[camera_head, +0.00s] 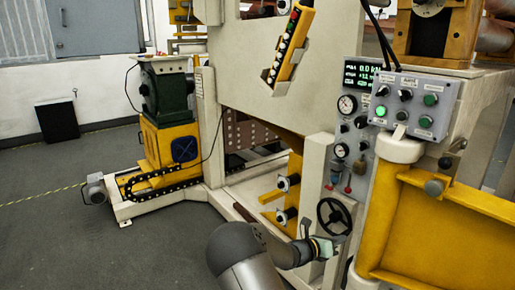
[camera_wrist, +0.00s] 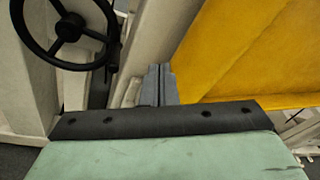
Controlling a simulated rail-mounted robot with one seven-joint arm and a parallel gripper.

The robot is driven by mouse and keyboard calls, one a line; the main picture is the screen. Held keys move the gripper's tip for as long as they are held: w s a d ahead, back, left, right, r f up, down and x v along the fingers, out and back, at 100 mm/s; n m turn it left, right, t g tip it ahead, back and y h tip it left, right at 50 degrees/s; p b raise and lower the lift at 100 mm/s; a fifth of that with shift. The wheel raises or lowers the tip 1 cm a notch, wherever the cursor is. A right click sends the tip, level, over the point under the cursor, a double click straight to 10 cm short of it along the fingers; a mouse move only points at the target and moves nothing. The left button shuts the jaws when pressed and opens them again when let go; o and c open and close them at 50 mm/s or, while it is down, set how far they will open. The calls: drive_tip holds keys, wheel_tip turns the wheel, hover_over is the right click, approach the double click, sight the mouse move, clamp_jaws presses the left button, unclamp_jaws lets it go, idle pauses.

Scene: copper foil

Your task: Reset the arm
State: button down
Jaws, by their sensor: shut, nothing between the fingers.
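My arm reaches in from the bottom of the head view, and my gripper (camera_head: 337,243) is at the lower front of the machine, just below the black handwheel (camera_head: 334,217). In the wrist view my gripper (camera_wrist: 160,72) shows its two grey fingers pressed together, with nothing between them. The handwheel (camera_wrist: 71,27) is to the upper left of the fingers there and looks apart from them. My gripper's pale green body fills the bottom of the wrist view.
A yellow beam (camera_head: 435,225) stands close to the right of my gripper and fills the upper right of the wrist view (camera_wrist: 255,60). A control box (camera_head: 416,102) and gauge panel (camera_head: 347,125) are above. A yellow pendant (camera_head: 290,45) hangs higher. Open grey floor (camera_head: 120,250) lies left.

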drive_tip(key=s+a+r+m+g+y+p, duration=0.1)
drive_tip(key=s+r+m+g+y+p, duration=0.25)
drive_tip(key=s+m, duration=0.45)
drive_tip(key=s+r+m+g+y+p, duration=0.25)
drive_tip(key=s+r+m, duration=0.35)
drive_tip(key=s, duration=0.4)
drive_tip(key=s+a+r+m+y+p, duration=0.3)
drive_tip(key=s+a+r+m, duration=0.3)
drive_tip(key=s, duration=0.4)
drive_tip(key=s+a+r+m+y+p, duration=0.3)
drive_tip(key=s+a+r+m+y, duration=0.3)
drive_tip(key=s+a+m, duration=0.2)
drive_tip(key=shift+s+a, duration=1)
drive_tip(key=c, duration=2.1)
unclamp_jaws()
drive_tip(key=shift+c, duration=0.2)
